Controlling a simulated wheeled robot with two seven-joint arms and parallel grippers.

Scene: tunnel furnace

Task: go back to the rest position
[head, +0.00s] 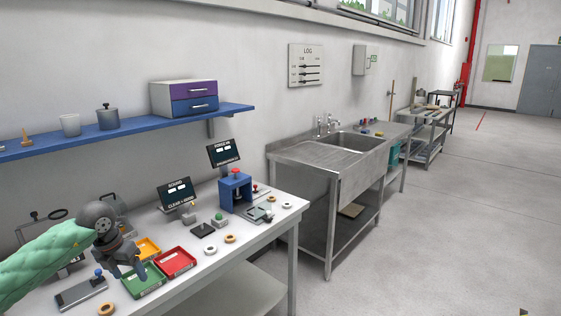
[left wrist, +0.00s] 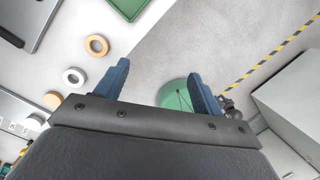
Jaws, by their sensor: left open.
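My left gripper (head: 132,268) shows at the lower left of the head view, on an arm with a green quilted sleeve. It is over the white workbench, close to the green tray (head: 143,282). In the left wrist view its two blue-grey fingers (left wrist: 158,88) are spread apart with nothing between them. The wrist camera looks past the bench edge to the grey floor. My right gripper is in neither view.
The white workbench (head: 262,234) carries a red tray (head: 175,262), a yellow tray (head: 148,249), several rings and a blue press frame (head: 234,193). A blue shelf (head: 135,130) hangs above. A steel sink (head: 345,146) stands beyond. The floor (head: 450,230) at right is clear.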

